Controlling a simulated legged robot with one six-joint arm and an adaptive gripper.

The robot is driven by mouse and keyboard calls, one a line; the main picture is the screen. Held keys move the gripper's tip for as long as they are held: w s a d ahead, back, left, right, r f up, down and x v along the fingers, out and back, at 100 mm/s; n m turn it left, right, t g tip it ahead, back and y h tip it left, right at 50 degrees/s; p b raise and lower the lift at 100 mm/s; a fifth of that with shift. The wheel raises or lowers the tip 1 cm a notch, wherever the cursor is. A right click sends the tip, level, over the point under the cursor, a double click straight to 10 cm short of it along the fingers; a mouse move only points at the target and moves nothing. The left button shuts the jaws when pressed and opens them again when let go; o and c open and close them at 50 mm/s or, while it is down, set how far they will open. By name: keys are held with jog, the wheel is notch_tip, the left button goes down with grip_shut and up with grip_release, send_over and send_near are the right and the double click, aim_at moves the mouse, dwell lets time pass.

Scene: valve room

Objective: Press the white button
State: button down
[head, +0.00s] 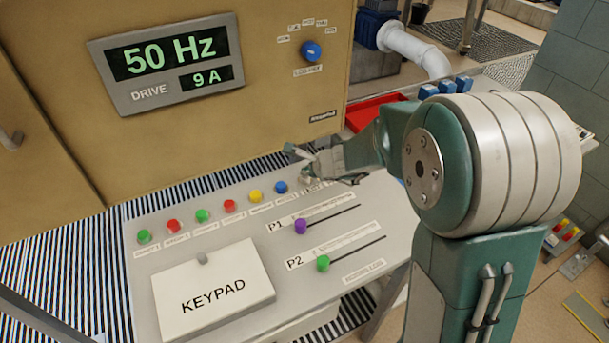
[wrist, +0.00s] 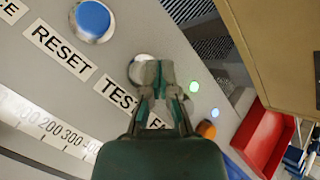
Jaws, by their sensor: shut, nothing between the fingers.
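The white button (wrist: 139,61) shows in the wrist view beside the TEST label, partly hidden behind my fingertips. My gripper (wrist: 153,73) is shut and empty, with its tips over the button's lower right part. I cannot tell whether they touch it. In the head view my gripper (head: 305,168) is low over the right end of the button row, past the blue button (head: 280,187). The white button is mostly hidden there by my gripper.
The sloped grey console also carries red, green and yellow buttons, two sliders, and a KEYPAD cover (head: 212,290). In the wrist view the blue RESET button (wrist: 93,19) is at upper left, and an orange knob (wrist: 206,130) and red tray (wrist: 264,143) are at right.

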aim_at(307, 178)
jog(key=shift+r, duration=0.6)
jog(key=shift+r, duration=0.1)
jog(key=shift+r, duration=2.45)
jog(key=shift+s+r+n, duration=0.25)
jog(key=shift+s+n, duration=0.05)
jog(key=s+d+r+n+h, duration=0.1)
jog(key=s+d+r+n, duration=0.1)
jog(key=s+n, duration=0.4)
jog(key=s+d+r+n+g+h, duration=0.1)
jog(key=s+d+n, duration=0.4)
jog(key=s, duration=0.8)
jog(key=s+d+r+n+g+h, duration=0.1)
jog(key=s+d+r+n+h, duration=0.2)
jog(key=s+n, duration=0.5)
jog(key=shift+s+d+r+n, duration=0.35)
jog(key=shift+s+r, duration=0.1)
jog(key=shift+s, duration=0.6)
